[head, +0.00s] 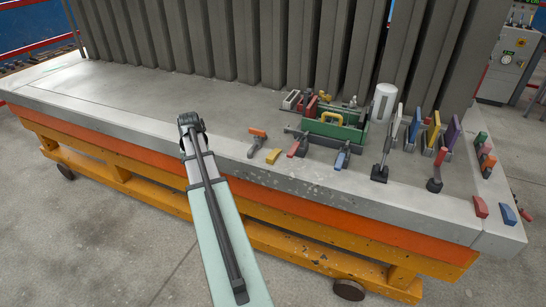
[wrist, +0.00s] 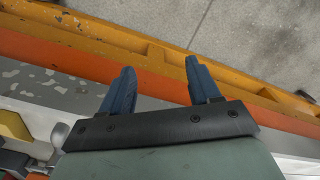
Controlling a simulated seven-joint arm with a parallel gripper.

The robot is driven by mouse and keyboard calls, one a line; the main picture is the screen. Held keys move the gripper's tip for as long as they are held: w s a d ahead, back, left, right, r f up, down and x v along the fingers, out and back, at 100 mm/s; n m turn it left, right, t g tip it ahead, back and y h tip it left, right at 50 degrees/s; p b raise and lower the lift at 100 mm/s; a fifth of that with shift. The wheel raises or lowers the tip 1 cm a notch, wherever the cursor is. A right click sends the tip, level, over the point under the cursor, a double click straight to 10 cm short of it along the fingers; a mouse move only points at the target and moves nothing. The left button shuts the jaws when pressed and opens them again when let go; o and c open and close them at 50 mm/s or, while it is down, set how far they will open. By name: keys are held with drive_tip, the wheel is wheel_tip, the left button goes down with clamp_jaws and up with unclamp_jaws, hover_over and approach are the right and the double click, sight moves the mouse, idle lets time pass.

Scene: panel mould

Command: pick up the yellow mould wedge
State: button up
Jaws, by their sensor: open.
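A small yellow wedge (head: 273,156) lies on the grey slab near its front edge, between an orange-handled piece and a red-handled piece in the head view. A yellow block (wrist: 12,125), partly cut off, shows at the left edge of the wrist view; I cannot tell for certain that it is the same wedge. My gripper (wrist: 160,86) shows two blue fingers spread apart, with nothing between them. They are over the slab's orange front side, to the right of the yellow block in the wrist view. In the head view my arm stands left of the wedge, and the fingers cannot be made out.
The orange-handled piece (head: 257,134) and red-handled piece (head: 296,148) flank the wedge. A blue-handled piece (head: 342,158) lies farther right. A green toolbox (head: 338,128) and white cylinder (head: 384,104) stand behind. Grey ribbed panels (head: 260,45) rise at the back. The slab's left part is clear.

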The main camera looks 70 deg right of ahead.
drive_tip(key=s+d+r+m, duration=0.3)
drive_tip(key=s+d+r, duration=0.4)
drive_tip(key=s+d, duration=0.3)
drive_tip(key=s+d+r+m, duration=0.3)
drive_tip(key=s+d+r, duration=0.5)
drive_tip(key=s+d, duration=0.25)
hover_over(273, 153)
wheel_tip(273, 153, down, 8)
drive_tip(key=shift+w+d+f, duration=0.1)
drive_tip(key=shift+d+f, duration=0.05)
drive_tip(key=shift+f, duration=0.1)
drive_tip(key=shift+s+f, duration=0.15)
drive_tip(key=shift+f, duration=1.15)
drive_tip(key=shift+s+f, duration=0.1)
drive_tip(key=shift+f, duration=1.2)
drive_tip(key=shift+c, duration=0.3)
clamp_jaws()
